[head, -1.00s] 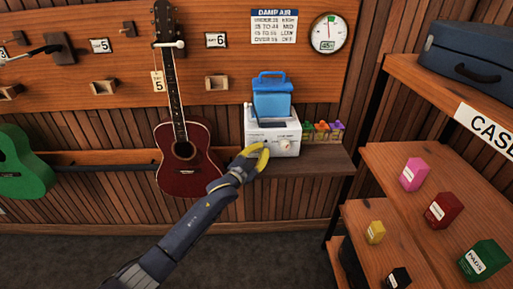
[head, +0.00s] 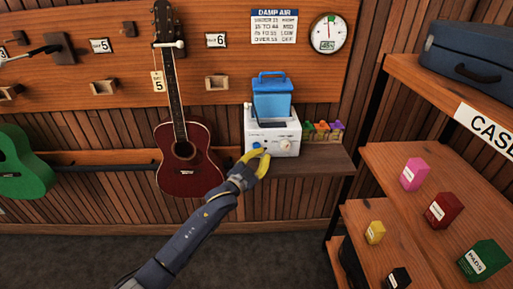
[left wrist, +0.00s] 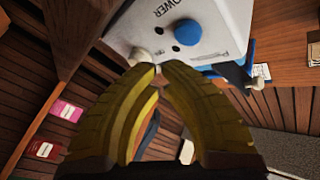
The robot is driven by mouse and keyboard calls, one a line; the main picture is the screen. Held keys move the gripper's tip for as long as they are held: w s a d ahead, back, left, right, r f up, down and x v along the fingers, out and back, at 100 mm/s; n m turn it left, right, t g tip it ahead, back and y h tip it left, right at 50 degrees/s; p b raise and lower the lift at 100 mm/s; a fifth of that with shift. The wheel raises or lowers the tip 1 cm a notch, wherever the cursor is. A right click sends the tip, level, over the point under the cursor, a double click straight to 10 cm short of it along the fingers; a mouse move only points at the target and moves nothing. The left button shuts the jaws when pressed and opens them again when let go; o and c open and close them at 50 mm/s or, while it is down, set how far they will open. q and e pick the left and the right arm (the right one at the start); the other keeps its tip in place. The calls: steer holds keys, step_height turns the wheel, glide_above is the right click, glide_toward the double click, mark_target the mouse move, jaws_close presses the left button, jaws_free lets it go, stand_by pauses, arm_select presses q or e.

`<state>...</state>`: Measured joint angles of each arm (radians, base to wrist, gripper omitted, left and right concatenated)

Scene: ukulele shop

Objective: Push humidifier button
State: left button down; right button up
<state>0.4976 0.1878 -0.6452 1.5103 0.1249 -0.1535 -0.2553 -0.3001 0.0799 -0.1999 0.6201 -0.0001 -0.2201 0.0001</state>
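The humidifier (head: 290,133) is a white box with a blue tank (head: 272,100) on top, standing on a wooden shelf. Its front has a blue round button (head: 256,145), dark dots and a pale knob (head: 285,145). In the left wrist view the blue button (left wrist: 188,32) shows near the lettering POWER, with two dark dots beside it. My left gripper (head: 264,153) has yellow fingers whose tips come together, with nothing seen held. The tips are in front of the panel, just right of and below the button in the head view. Contact cannot be told. My right gripper is out of view.
Small colourful items (head: 322,131) stand right of the humidifier on the shelf (head: 318,160). A red guitar (head: 190,165) hangs to the left. Shelves with small boxes (head: 440,210) and a blue case (head: 475,52) are at the right.

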arm_select(q)
steer(key=shift+s+d, duration=0.1)
steer(key=shift+s, duration=2.2)
steer(key=shift+f, duration=0.1)
